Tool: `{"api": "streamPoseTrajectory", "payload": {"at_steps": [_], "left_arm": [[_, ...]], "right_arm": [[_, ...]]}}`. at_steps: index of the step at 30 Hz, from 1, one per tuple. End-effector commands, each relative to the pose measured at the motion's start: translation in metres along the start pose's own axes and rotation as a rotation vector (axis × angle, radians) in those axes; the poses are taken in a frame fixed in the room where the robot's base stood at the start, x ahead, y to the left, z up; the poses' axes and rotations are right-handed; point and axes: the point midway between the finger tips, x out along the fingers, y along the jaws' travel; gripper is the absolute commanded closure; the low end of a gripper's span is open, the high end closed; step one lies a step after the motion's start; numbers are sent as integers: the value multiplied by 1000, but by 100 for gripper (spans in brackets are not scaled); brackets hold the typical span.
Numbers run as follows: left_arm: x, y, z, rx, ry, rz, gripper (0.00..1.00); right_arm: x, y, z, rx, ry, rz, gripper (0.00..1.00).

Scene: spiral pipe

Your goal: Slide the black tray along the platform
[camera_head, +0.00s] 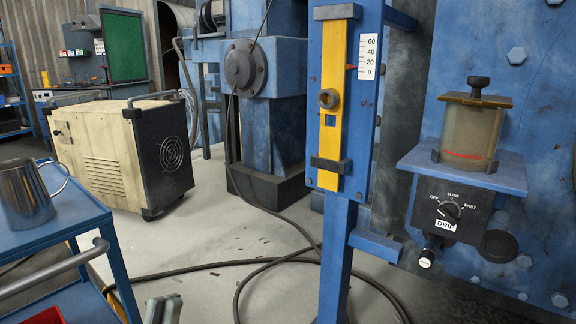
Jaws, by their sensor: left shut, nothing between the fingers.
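I see no black tray that I can make out in the head view, and no platform that clearly bears one. My left gripper (163,308) shows only as grey fingertips at the bottom edge, left of centre. It is shut and empty, over the pale floor. My right gripper is out of view.
A blue cart (62,226) with a metal jug (24,194) is at the left. A beige machine box (96,155) stands behind. A blue post with a yellow slide bar (331,120) and an oil cup (468,132) are at the right. Black cables (215,265) cross the floor.

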Motion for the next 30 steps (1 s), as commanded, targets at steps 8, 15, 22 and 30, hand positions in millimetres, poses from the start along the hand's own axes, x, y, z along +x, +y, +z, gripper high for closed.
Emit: {"api": "streamPoseTrajectory", "payload": {"at_steps": [8, 15, 22, 30], "left_arm": [[2, -2, 16, 6, -93, -3, 100], [2, -4, 30, 10, -172, -6, 100], [0, -5, 38, 12, -213, -7, 100], [0, -4, 38, 12, -213, -7, 100]], "right_arm": [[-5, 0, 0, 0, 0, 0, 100], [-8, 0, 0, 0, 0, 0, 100], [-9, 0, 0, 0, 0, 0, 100], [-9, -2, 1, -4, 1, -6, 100]]}}
